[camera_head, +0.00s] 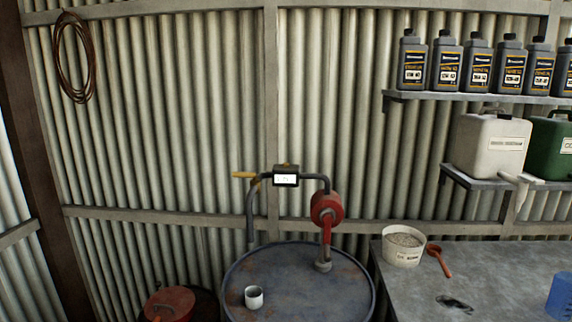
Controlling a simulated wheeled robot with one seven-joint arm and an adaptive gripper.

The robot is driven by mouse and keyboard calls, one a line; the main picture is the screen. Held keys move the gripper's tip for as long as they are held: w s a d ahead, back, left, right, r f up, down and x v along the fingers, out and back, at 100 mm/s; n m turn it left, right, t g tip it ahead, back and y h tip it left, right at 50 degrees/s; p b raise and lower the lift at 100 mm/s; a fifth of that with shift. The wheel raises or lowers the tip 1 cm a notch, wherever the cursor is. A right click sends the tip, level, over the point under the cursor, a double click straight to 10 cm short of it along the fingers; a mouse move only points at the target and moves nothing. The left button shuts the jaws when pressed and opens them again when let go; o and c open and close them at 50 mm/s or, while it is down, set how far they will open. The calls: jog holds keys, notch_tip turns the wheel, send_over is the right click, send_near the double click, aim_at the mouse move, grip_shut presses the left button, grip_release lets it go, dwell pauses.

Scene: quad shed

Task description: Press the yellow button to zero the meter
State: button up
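The meter (286,178) is a small dark box with a pale lit display, set in the pipe above the drum. Its digits are too small to read. A tiny yellowish spot on its top edge may be the yellow button, but it is too small to be sure. A yellow handle (244,175) sticks out to the left of the meter, beside the downward nozzle (251,215). My gripper is not in view.
A red pump (327,207) stands on the blue-grey drum (300,275), with a white cup (254,297) on the lid. To the right, a workbench (500,270) holds a white tub (403,246) and a red scoop (439,260). Shelves with bottles (446,62) and canisters (491,146) jut out above.

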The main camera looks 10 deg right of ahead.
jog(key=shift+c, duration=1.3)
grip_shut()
